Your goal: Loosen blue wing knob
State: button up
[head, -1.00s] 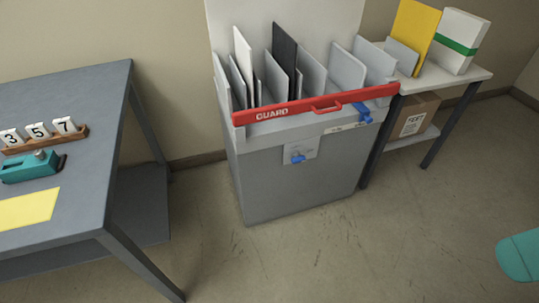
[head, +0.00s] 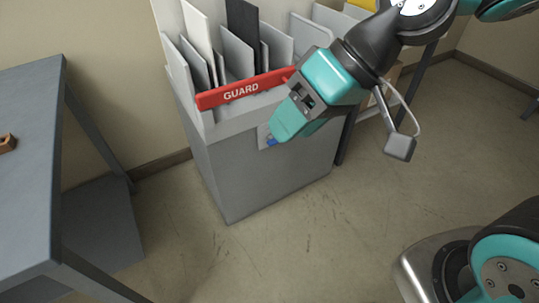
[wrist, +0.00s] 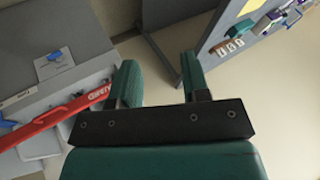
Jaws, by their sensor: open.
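The blue wing knob (head: 271,141) sits on a pale plate on the front of the grey machine; my gripper partly hides it in the head view. In the wrist view the knob (wrist: 54,56) shows whole, left of my fingers. My gripper (head: 286,123) is in front of the machine, its fingers pointing down and left. In the wrist view the gripper (wrist: 159,64) has its two teal fingers apart with nothing between them. I cannot tell how far it is from the knob.
A red guard bar (head: 240,91) lies across the machine below upright panels. A second blue part (wrist: 7,122) shows at the wrist view's left edge. A grey table (head: 30,150) stands at left. The floor (head: 270,240) in front of the machine is open.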

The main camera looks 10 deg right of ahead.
jog(key=w+a+f+m+t+y+b, duration=0.25)
jog(key=w+f+b, duration=0.45)
jog(key=f+b, duration=0.5)
jog(key=m+t+h+b, duration=0.4)
jog(key=m+t+b, duration=1)
jog(key=m+b, duration=0.35)
send_near(275, 141)
jog(key=shift+g, duration=0.25)
jog(key=p+x, duration=0.1)
jog(key=x, duration=0.9)
jog(key=shift+w+d+f+p, duration=0.15)
jog(key=shift+w+f+p, duration=0.1)
jog(key=shift+p, duration=0.1)
jog(key=shift+r, duration=0.1)
grip_shut()
